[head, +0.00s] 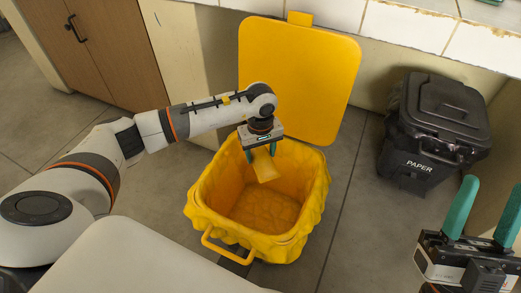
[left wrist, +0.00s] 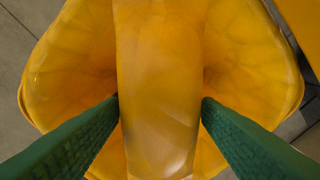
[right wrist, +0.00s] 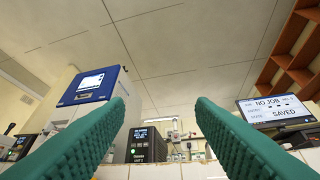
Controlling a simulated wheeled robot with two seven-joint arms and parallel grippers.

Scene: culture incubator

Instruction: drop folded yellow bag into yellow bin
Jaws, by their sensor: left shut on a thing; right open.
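The folded yellow bag (head: 265,166) hangs from my left gripper (head: 262,154), which is shut on it over the open mouth of the yellow bin (head: 240,250). In the left wrist view the bag (left wrist: 158,90) runs between the two green fingers (left wrist: 160,105), with the bin's lined inside (left wrist: 70,70) behind and below it. The bin's lid (head: 300,75) stands open at the back. Its inside looks empty apart from the crumpled yellow lining. My right gripper (head: 480,212) is open and empty at the lower right; its fingers also show apart in the right wrist view (right wrist: 160,105).
A black lidded bin marked PAPER (head: 435,130) stands right of the yellow bin. A wooden cabinet (head: 100,45) is at the back left. A white tiled counter edge (head: 400,25) runs along the top. Grey floor (head: 345,220) between the bins is clear.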

